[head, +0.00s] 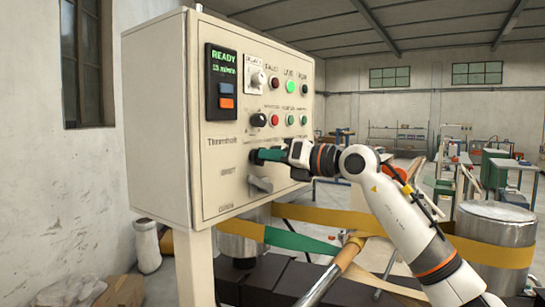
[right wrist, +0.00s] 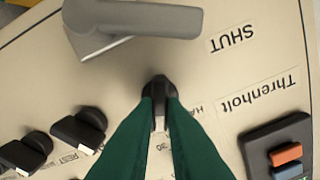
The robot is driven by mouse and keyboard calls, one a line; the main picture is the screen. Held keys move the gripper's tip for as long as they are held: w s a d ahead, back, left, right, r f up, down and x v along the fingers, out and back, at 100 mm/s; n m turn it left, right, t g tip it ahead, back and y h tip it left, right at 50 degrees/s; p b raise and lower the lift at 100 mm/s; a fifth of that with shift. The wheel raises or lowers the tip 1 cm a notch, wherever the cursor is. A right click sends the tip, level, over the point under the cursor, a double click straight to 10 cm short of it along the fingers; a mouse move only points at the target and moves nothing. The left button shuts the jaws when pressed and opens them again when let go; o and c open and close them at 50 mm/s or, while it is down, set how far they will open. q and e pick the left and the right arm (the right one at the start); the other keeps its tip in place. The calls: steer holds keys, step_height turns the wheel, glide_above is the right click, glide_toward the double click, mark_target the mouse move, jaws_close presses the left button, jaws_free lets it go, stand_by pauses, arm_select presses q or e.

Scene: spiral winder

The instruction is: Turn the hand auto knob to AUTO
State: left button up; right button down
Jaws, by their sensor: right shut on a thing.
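The control panel (head: 160,110) is a cream box on a post, and its front carries lamps, switches and labels. The hand auto knob (right wrist: 159,88) is small and black with a pale mark, next to a label partly hidden that begins "HA". My right gripper (head: 262,156) has green fingers and reaches the panel face from the right. In the right wrist view its fingertips (right wrist: 160,105) are closed on both sides of the knob. The pale mark points down that picture between the fingers. The fingers hide the labels around it. My left gripper is out of view.
A grey lever handle (head: 262,185) sits just below the gripper, by a "SHUT" label. Other black knobs (right wrist: 82,130) sit close by. A display (head: 222,82) and lit green lamp (head: 290,87) are higher up. Yellow and green bands (head: 300,242) run below the panel.

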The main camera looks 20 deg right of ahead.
steer(key=shift+m, duration=1.2)
steer(key=c, duration=1.5)
jaws_free()
steer(key=shift+d, duration=0.1)
steer(key=b+v, duration=0.3)
steer(key=v, duration=0.9)
steer(key=shift+b, duration=0.3)
